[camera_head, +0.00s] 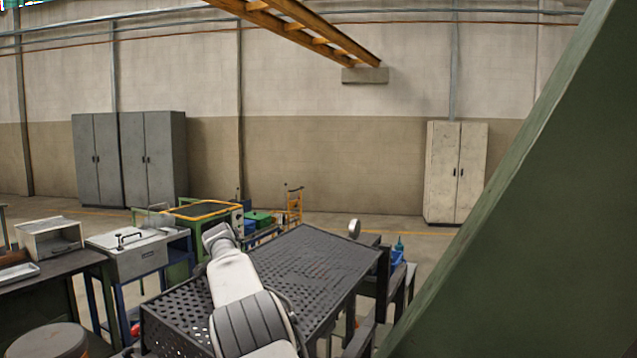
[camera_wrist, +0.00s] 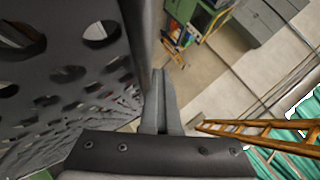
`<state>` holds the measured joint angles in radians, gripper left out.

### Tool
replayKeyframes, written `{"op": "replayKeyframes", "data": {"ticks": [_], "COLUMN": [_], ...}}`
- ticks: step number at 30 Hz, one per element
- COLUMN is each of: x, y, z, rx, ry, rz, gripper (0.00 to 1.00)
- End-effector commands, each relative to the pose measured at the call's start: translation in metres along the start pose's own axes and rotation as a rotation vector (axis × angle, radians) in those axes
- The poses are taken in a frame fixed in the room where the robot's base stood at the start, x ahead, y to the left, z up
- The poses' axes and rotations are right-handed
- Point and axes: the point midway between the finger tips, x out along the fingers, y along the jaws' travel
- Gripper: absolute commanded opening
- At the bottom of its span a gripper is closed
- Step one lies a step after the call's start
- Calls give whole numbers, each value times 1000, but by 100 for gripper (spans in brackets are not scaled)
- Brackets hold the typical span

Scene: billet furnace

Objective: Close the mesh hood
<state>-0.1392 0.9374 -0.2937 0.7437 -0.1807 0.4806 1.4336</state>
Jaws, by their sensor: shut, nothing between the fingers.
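The dark perforated metal piece, which looks like the mesh hood (camera_head: 318,262), fills the middle of the head view. It has a broad top full of holes and a perforated face at its front left. Whether it stands open or shut I cannot tell. In the wrist view the mesh hood (camera_wrist: 70,85) fills the left side, close up, with large round holes and a solid edge. My gripper (camera_wrist: 158,78) is shut and empty, beside that edge; contact is unclear. In the head view my pale arm crosses the hood's left part, and the fingertips cannot be made out.
A large green slanted panel (camera_head: 520,215) blocks the right side. A yellow-rimmed green bench (camera_head: 200,211) is behind. Open floor lies before the cabinets (camera_head: 145,158). An orange ladder-like beam (camera_head: 310,30) hangs overhead.

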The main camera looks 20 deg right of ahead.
Motion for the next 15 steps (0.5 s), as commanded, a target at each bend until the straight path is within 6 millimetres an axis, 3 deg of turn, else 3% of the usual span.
{"op": "replayKeyframes", "data": {"ticks": [1,15], "x": [15,26], "y": [29,37], "z": [-4,13], "rx": [-5,3], "ry": [16,11], "rz": [43,25], "gripper": [0,0]}}
